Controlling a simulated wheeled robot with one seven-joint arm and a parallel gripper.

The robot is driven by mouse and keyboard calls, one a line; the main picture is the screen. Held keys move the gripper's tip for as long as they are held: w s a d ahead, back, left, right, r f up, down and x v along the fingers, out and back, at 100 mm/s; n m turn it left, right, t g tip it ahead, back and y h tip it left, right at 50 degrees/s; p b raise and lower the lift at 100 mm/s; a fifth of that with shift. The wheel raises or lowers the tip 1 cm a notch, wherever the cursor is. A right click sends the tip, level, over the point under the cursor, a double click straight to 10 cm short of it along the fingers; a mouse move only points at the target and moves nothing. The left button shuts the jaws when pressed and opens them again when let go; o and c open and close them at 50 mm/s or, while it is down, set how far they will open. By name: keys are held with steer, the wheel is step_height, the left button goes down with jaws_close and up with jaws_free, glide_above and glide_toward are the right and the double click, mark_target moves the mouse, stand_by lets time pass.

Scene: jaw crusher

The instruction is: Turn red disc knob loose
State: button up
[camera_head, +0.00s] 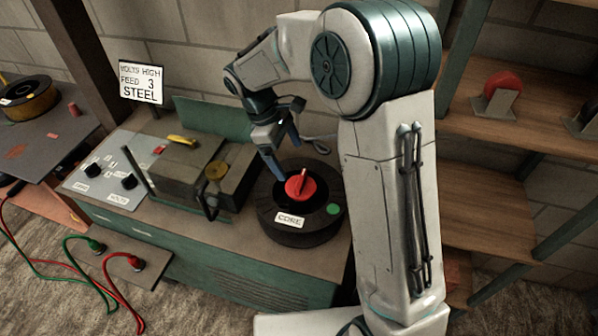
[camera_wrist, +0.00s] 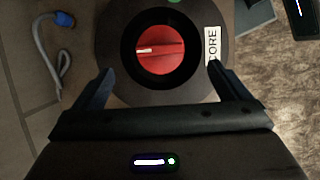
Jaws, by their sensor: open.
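The red disc knob (camera_head: 300,186) has a raised grip bar and sits in the middle of a round black spool labelled CORE (camera_head: 290,234). In the wrist view the knob (camera_wrist: 160,50) lies ahead of the fingertips, with its bar running across the picture. My gripper (camera_head: 277,163) is above and just behind the spool in the head view. Its two fingers also show in the wrist view (camera_wrist: 160,76), spread wide with nothing between them. They appear apart from the knob.
The spool stands on a green-sided bench (camera_head: 262,279). A grey cable with a blue end (camera_wrist: 63,20) lies behind the spool. Wooden shelves (camera_head: 520,136) stand at right.

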mark_target(300, 180)
steer(key=x, duration=0.9)
steer(key=shift+p, duration=0.3)
steer(key=shift+c, duration=0.2)
steer(key=c, duration=1)
steer(key=shift+f, duration=0.15)
steer(key=n+t, duration=0.1)
steer(key=n, duration=0.3)
steer(key=shift+n+t, duration=0.4)
steer(key=shift+s, duration=0.1)
steer(key=n+t, duration=0.1)
steer(key=n, duration=0.3)
steer(key=shift+t, duration=0.3)
steer(key=shift+f+n, duration=0.1)
steer(key=shift+n, duration=0.3)
